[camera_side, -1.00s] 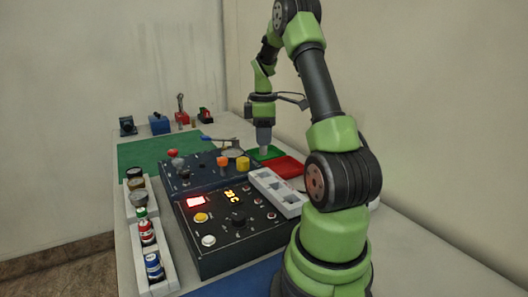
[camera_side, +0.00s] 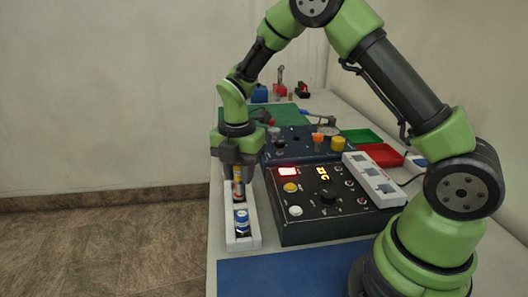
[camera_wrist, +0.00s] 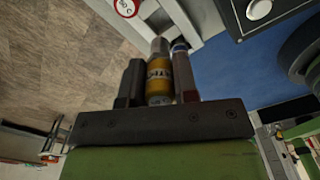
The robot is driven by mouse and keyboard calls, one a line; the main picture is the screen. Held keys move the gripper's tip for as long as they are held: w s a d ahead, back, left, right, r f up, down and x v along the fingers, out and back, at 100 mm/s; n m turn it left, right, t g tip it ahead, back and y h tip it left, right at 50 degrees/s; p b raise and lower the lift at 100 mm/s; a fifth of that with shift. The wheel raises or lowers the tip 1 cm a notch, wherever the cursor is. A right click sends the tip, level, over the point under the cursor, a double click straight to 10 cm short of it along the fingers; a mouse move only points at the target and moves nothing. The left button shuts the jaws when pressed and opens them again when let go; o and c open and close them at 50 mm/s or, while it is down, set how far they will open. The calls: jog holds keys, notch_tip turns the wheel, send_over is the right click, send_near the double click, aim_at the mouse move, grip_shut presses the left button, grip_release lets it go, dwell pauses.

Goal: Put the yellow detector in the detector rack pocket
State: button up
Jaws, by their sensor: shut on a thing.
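My gripper (camera_wrist: 157,72) is shut on the yellow detector (camera_wrist: 158,82), a small cylinder with a pale end and dark lettering, held between two dark fingers. In the side view my gripper (camera_side: 239,178) points down over the long white rack (camera_side: 243,243) at the table's left edge. The detector shows there as a small yellow patch (camera_side: 239,190) between the fingers. A blue-and-white canister (camera_side: 242,222) stands in the rack's near end. My gripper hides the rack's farther pockets. I cannot tell whether the detector touches the rack.
A black control panel (camera_side: 325,222) with a lit red display is close right of the rack. A white three-slot block (camera_side: 374,180) lies on its right. A blue panel (camera_side: 300,144), green tray (camera_side: 361,136) and red tray (camera_side: 381,154) are behind. The blue mat (camera_side: 290,278) is clear.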

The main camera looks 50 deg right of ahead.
aim_at(239, 193)
jog(key=shift+a, duration=0.2)
jog(key=shift+f, duration=0.1)
jog(key=shift+f, duration=2.4)
jog(key=shift+f, duration=0.15)
jog(key=shift+f, duration=1.35)
jog(key=shift+f, duration=0.15)
jog(key=o, duration=1.1)
jog(key=shift+c, duration=0.2)
